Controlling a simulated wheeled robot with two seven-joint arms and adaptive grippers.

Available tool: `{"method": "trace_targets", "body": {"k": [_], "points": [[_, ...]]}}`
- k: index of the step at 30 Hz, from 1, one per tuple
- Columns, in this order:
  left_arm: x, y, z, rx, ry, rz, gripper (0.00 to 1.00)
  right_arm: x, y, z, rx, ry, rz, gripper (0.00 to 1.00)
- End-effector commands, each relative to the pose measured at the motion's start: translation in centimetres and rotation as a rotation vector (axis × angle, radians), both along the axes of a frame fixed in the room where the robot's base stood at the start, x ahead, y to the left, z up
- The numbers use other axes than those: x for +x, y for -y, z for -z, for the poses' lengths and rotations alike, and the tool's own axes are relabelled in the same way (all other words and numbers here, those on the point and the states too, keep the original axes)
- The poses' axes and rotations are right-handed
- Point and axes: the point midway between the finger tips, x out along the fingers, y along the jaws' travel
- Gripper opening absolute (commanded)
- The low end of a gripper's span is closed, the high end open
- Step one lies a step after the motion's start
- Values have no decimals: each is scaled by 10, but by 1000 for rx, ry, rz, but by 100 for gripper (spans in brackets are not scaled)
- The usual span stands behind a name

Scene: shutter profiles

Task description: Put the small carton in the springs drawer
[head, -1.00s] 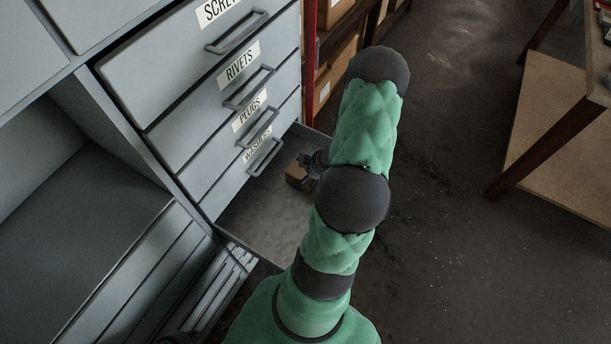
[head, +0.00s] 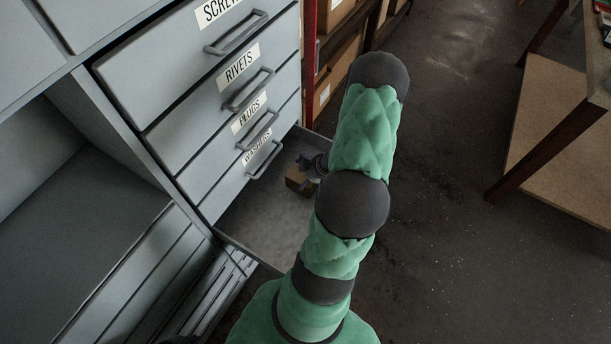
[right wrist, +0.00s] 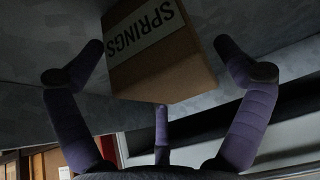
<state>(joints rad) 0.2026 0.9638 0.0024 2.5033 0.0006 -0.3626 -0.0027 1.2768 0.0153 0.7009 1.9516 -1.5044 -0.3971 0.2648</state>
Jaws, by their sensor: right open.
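The small carton (head: 299,180) is a brown box on the floor of an open drawer (head: 262,222), the one below the WASHERS drawer. This open drawer's own label is hidden. In the right wrist view the carton (right wrist: 170,62) carries a white label reading SPRINGS. My right gripper (head: 314,166) is at the carton's right side in the head view, partly hidden by my arm. In the right wrist view this gripper (right wrist: 157,76) has its purple fingers spread around the carton, with gaps at the left and right. My left gripper is not seen.
Shut drawers labelled RIVETS (head: 225,85), PLUGS (head: 225,125) and WASHERS (head: 238,165) are stacked above the open one. An empty grey compartment (head: 85,215) is at the left. A table (head: 560,135) stands at the right, with clear floor between.

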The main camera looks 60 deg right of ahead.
Motion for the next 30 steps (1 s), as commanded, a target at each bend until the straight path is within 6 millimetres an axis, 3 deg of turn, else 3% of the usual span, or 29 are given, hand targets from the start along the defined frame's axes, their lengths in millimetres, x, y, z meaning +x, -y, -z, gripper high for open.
{"method": "trace_targets", "body": {"k": [19, 30], "points": [[0, 0, -67, 0, 0, 0, 0, -46, -1, -84, -1, 0, 2, 100], [0, 0, -82, 0, 0, 0, 0, -60, -2, -105, -1, 0, 0, 100]]}}
